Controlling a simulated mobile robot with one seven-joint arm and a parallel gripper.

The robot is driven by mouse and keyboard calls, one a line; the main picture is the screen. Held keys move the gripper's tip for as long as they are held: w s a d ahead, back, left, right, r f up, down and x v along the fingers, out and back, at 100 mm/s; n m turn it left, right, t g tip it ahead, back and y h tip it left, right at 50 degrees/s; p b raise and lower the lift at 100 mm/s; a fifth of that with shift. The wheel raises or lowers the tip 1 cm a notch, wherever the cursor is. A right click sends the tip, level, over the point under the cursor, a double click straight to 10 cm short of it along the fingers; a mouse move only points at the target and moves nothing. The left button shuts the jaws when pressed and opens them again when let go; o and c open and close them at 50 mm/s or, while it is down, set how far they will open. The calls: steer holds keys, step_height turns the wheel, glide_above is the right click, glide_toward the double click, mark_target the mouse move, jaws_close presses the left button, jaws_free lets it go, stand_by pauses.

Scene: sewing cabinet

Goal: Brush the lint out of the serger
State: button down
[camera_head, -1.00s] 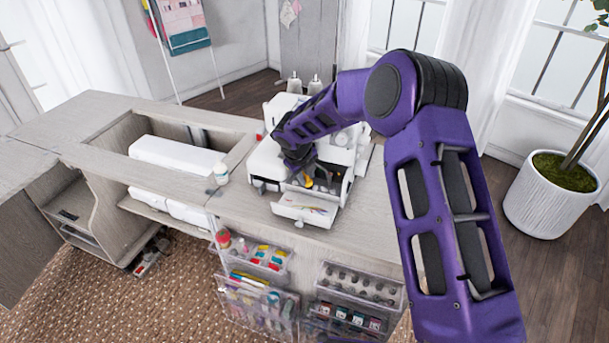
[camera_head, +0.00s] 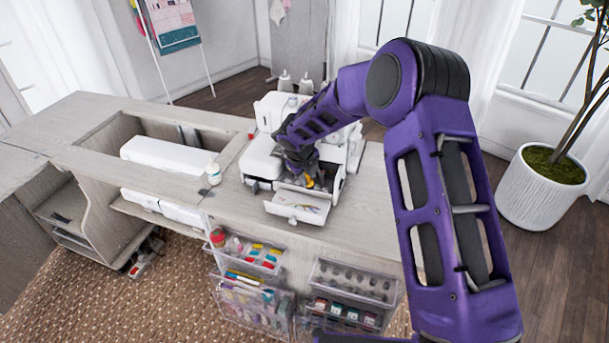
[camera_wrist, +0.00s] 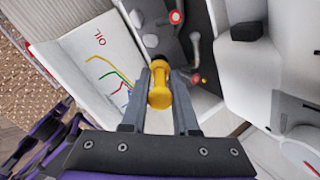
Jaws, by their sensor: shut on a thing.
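The white serger (camera_head: 268,150) stands on the cabinet top with its front cover (camera_head: 297,205) folded down. In the wrist view the open cover (camera_wrist: 85,55) shows coloured threading lines and the word OIL. My gripper (camera_wrist: 160,85) is shut on a yellow handle (camera_wrist: 160,92), which I take to be the lint brush. The brush's far end points into the serger's dark opening (camera_wrist: 170,45), among its metal loopers and coloured knobs. Its bristles are hard to make out, and I cannot tell whether they touch. No lint can be made out.
A white machine (camera_head: 170,158) sits in the cabinet's recess. Clear bins (camera_head: 355,283) hang on the cabinet front. A potted plant (camera_head: 545,190) stands at right.

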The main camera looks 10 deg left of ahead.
steer(key=shift+s+d, duration=0.1)
steer(key=shift+d, duration=0.5)
steer(key=shift+d, duration=0.15)
steer(key=shift+s+d+r+p, duration=0.1)
steer(key=shift+d+p, duration=0.1)
steer(key=shift+d, duration=0.3)
steer(key=shift+s+d+p, duration=0.1)
steer(key=shift+d+p, duration=0.05)
steer(key=shift+d, duration=0.3)
steer(key=shift+s+d, duration=0.15)
steer(key=shift+d, duration=0.8)
steer(key=shift+a, duration=0.2)
